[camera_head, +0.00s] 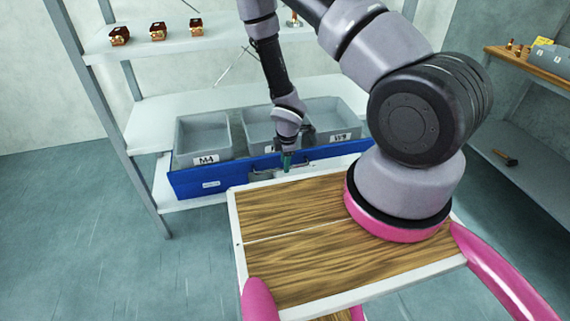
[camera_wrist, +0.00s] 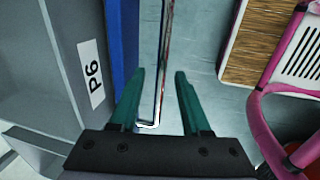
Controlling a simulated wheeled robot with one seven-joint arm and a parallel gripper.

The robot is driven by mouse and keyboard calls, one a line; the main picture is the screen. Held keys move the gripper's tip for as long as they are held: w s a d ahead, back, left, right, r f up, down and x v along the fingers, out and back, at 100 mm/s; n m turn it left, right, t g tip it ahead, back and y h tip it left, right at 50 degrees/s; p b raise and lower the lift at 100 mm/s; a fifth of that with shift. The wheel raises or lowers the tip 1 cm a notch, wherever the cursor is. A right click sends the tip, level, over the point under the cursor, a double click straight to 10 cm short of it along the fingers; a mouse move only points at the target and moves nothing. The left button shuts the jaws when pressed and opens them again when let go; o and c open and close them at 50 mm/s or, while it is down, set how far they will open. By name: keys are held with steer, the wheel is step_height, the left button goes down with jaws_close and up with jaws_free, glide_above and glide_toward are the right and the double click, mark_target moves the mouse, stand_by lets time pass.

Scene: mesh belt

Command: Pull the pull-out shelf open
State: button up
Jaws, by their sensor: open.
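The pull-out shelf has a long blue front (camera_head: 206,181) and carries grey bins, seen from above behind that front. A metal bar handle (camera_head: 265,173) is on the front; it also shows in the wrist view as a thin shiny bar (camera_wrist: 164,62). My gripper (camera_head: 287,161) is at the front beside the handle, partly hidden by my wrist. In the wrist view my gripper (camera_wrist: 161,85) is open, its green fingers on either side of the bar with gaps at both sides. The blue front (camera_wrist: 122,45) is left of the fingers.
The bins include one marked M4 (camera_head: 203,138) and one marked P6 (camera_wrist: 62,60). A rack shelf (camera_head: 200,45) holds several small brown-and-gold parts. A side shelf with a hammer (camera_head: 505,158) is at the right. The floor (camera_head: 110,245) front left is clear.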

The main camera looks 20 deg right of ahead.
step_height(320, 180, up, 10)
steer(key=s, duration=0.2)
steer(key=shift+f, duration=0.2)
steer(key=w+d+r+m+t, duration=0.15)
steer(key=r+m, duration=0.45)
steer(key=r, duration=0.8)
steer(key=d+r+m+t, duration=0.1)
steer(key=d+r+m, duration=0.35)
steer(key=r, duration=0.95)
steer(key=s+a+r+m+t+y, duration=0.1)
steer(key=s+r+m+t+y, duration=0.1)
steer(key=s+r+m, duration=0.9)
steer(key=s+r, duration=0.6)
steer(key=r, duration=0.2)
steer(key=shift+r+m, duration=0.35)
steer(key=shift+r, duration=0.05)
steer(key=shift+w+t, duration=0.1)
steer(key=shift+t, duration=0.15)
